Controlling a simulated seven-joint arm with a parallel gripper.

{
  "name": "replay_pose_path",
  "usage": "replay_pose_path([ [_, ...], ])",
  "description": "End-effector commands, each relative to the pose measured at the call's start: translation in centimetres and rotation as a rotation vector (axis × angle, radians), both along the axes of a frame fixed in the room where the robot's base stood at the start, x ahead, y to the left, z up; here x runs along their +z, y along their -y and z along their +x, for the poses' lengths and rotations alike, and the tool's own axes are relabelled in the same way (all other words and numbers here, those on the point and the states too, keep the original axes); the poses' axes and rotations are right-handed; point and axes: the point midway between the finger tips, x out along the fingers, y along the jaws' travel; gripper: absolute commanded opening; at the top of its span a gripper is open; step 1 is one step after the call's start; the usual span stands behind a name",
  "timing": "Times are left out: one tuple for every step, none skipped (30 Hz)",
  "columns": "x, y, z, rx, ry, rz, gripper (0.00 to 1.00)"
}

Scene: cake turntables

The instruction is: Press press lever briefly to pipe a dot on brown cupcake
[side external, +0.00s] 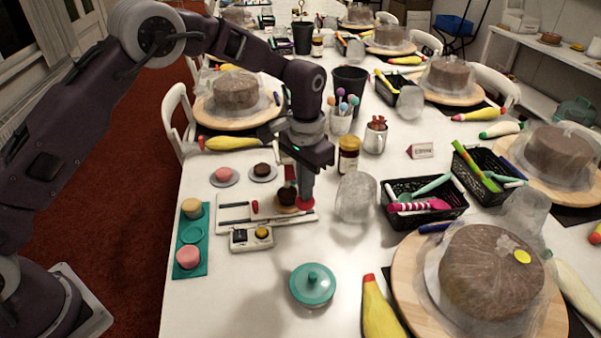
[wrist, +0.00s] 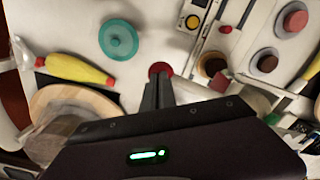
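The brown cupcake (side external: 287,194) sits on the white piping stand (side external: 237,214); in the wrist view the brown cupcake (wrist: 214,66) is right of my fingers. A round red pad (side external: 307,204) is at the stand's right end, probably the press lever's end. It also shows in the wrist view (wrist: 160,68), just past my fingertips. My gripper (side external: 305,200) points down over this pad with its fingers together and nothing seen between them; it also shows in the wrist view (wrist: 158,84). Whether the fingertips touch the pad is unclear. My gripper partly hides the stand's upper part.
A control box with a yellow button (side external: 250,237) stands in front. A teal tray (side external: 191,234) with cupcakes is at left. A teal lidded dish (side external: 312,284) is in front, a clear cup (side external: 356,197) close at right, and a brown jar (side external: 348,155) behind.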

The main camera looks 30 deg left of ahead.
Motion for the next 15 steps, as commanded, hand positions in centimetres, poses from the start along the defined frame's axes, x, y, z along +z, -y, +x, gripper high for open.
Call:
replay_pose_path([
  [-0.1,0.0,0.0,0.000,-0.002,0.001,0.00],
  [-0.1,0.0,-0.1,0.000,-0.002,0.001,0.00],
  [-0.2,0.0,-0.1,0.000,-0.002,0.001,0.00],
  [-0.3,0.0,-0.1,0.000,-0.002,0.001,0.00],
  [-0.4,0.0,-0.1,0.000,-0.002,0.000,0.00],
  [-0.6,0.0,0.0,0.000,-0.002,0.000,0.00],
  [-0.6,0.0,0.0,0.000,-0.002,0.000,0.00],
  [-0.7,0.0,0.0,0.000,-0.002,0.000,0.00],
  [-0.9,0.0,0.0,0.000,-0.002,0.000,0.00],
  [-0.9,0.0,0.0,0.000,-0.002,0.000,0.00],
  [-1.0,0.0,0.0,0.000,-0.002,0.000,0.00],
  [-1.2,0.0,-0.1,-0.001,-0.002,0.000,0.00],
  [-1.3,0.0,-0.1,-0.001,-0.003,0.000,0.00],
  [-1.4,0.0,-0.1,-0.001,-0.003,0.000,0.00],
  [-1.5,0.0,-0.1,-0.001,-0.003,0.000,0.00],
])
